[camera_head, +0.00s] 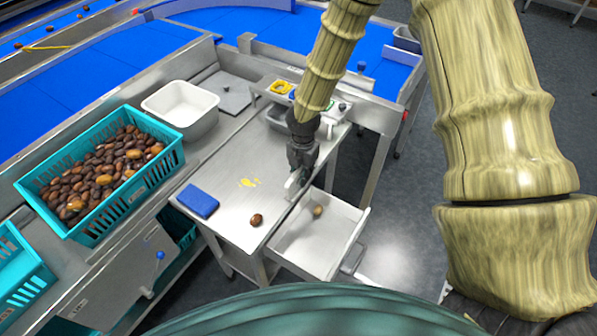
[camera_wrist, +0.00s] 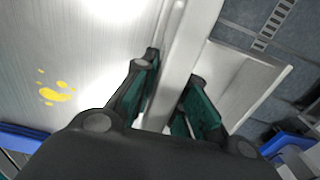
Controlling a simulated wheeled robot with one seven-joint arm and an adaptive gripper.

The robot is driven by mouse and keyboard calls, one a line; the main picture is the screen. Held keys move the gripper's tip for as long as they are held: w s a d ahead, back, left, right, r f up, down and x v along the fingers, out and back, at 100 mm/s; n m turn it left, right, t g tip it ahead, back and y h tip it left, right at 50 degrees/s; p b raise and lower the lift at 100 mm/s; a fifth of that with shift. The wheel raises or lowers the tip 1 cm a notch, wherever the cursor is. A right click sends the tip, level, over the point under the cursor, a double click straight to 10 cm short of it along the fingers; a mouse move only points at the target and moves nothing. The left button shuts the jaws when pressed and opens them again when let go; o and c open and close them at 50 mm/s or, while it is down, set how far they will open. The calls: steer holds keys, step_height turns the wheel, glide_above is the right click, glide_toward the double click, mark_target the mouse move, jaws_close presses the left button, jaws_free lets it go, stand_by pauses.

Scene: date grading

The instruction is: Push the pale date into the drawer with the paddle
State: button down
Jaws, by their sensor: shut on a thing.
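The pale date (camera_head: 318,211) lies inside the open drawer (camera_head: 343,250), near its upper left side in the head view. My gripper (camera_head: 301,170) is over the table's edge beside the drawer, shut on the light grey paddle (camera_head: 291,187). In the wrist view the paddle (camera_wrist: 181,60) runs between my two fingers (camera_wrist: 176,88). The drawer (camera_wrist: 243,75) shows to the right of them there, but I see no date in that view. The fingers hide part of the paddle.
A dark brown date (camera_head: 257,220) lies on the steel table (camera_head: 228,222), left of the drawer. A blue block (camera_head: 198,201) and yellow spots (camera_head: 249,183) are also on it. A teal crate of dates (camera_head: 177,158) and a white tub (camera_head: 206,122) stand to the left.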

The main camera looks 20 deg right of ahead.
steer(key=shift+r+p, duration=2.75)
steer(key=shift+r, duration=0.25)
steer(key=shift+a, duration=0.1)
